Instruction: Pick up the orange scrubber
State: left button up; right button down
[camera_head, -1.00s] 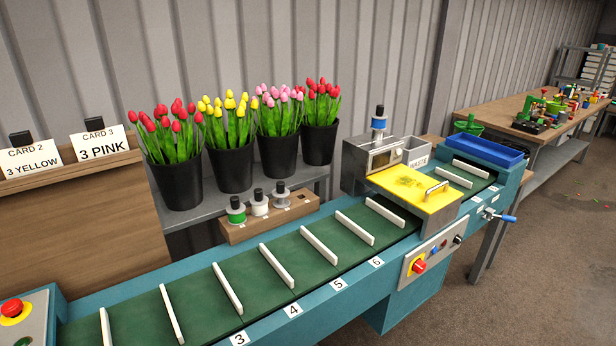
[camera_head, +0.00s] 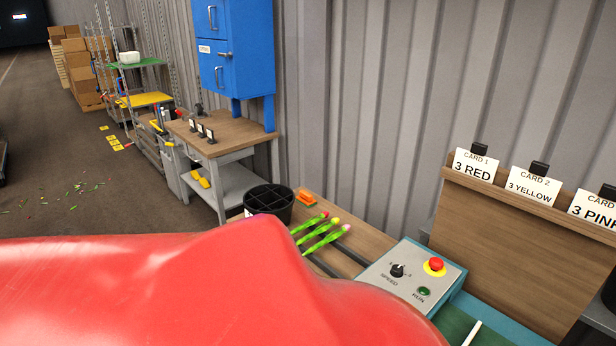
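A small orange object (camera_head: 306,198), which looks like the orange scrubber, lies on a wooden tabletop (camera_head: 350,262) beside a black bucket (camera_head: 269,204). It is small in the picture, so its details cannot be made out. Neither of my grippers shows in this view. A large red shape close to the camera hides the lower left, including the near part of that tabletop.
Three tulips (camera_head: 322,234) lie on the wooden tabletop, just nearer than the orange object. A control panel (camera_head: 412,276) with a red button stands to their right. A grey workbench (camera_head: 216,150) and blue cabinet (camera_head: 233,60) stand behind. Open floor (camera_head: 60,150) lies at left.

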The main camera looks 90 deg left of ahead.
aim_at(305, 199)
jog(key=u, duration=0.95)
